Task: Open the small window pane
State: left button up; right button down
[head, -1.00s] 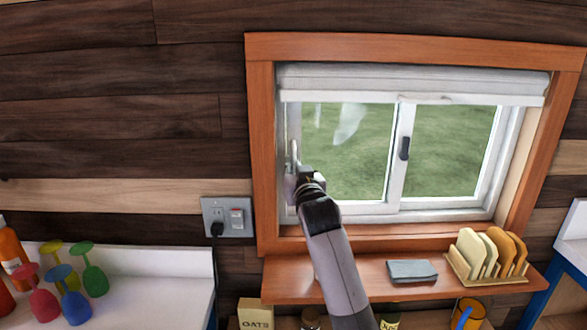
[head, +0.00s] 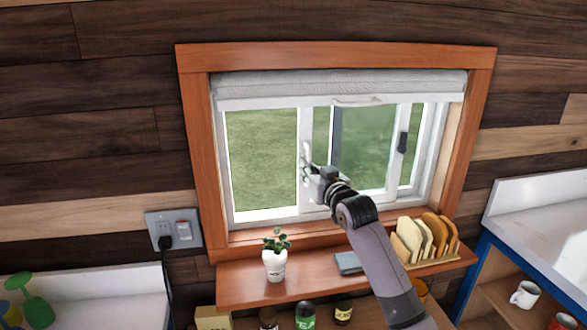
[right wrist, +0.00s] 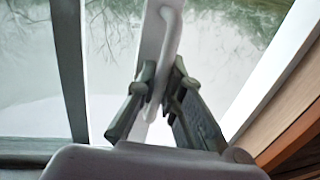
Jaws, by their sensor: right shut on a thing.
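The white-framed window (head: 232,208) sits in an orange-brown wooden surround. Its sliding pane (head: 321,135) is slid to the right, with its left upright near the middle, overlapping the right half. The left half is a clear opening onto grass. A white bar handle (head: 306,152) stands upright on the pane's left upright; the handle shows close up in the right wrist view (right wrist: 172,38). My right gripper (head: 313,177) is shut on the lower part of this handle, its fingers on either side (right wrist: 163,76). My left gripper is not in view.
A rolled white blind (head: 340,84) covers the window top. A wooden shelf (head: 238,285) below holds a potted plant (head: 274,262), a folded grey cloth (head: 347,263) and a rack of boards (head: 425,238); my right arm passes over it. Jars stand underneath.

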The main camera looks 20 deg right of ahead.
jog(key=shift+d, duration=0.25)
jog(key=c, duration=1.7)
grip_release()
jog(key=s, duration=1.2)
